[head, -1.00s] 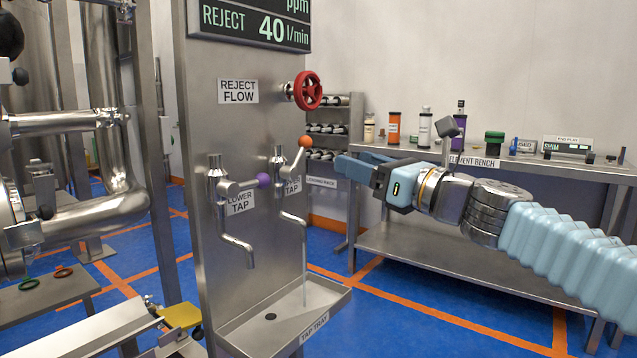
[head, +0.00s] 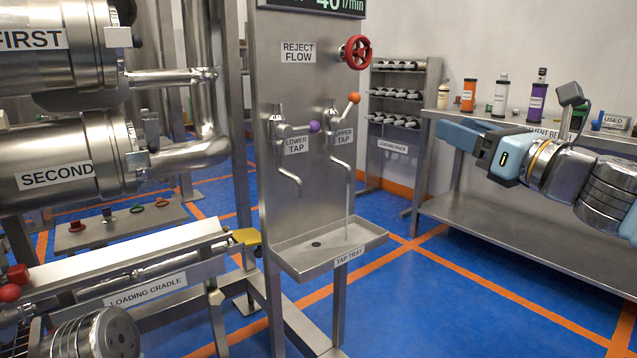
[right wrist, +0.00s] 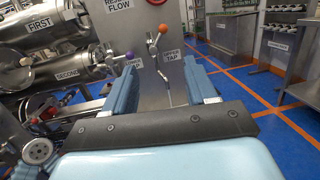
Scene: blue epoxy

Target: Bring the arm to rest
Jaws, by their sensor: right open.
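My right gripper (head: 447,132) is at the right of the head view, held in the air with its blue fingers pointing left. It is in front of the bench and apart from the tap panel. In the right wrist view its two fingers (right wrist: 163,80) stand apart with nothing between them. Beyond them are the upper tap (right wrist: 155,45) with an orange knob and the lower tap with a purple knob (head: 314,127). My left gripper is not in view.
A thin stream runs from the upper tap (head: 341,163) into the tap tray (head: 290,262). A red handwheel (head: 356,52) is above. The element bench (head: 480,213) carries bottles behind my right arm. The loading cradle (head: 150,287) is at lower left. Blue floor (head: 450,300) lies open at lower right.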

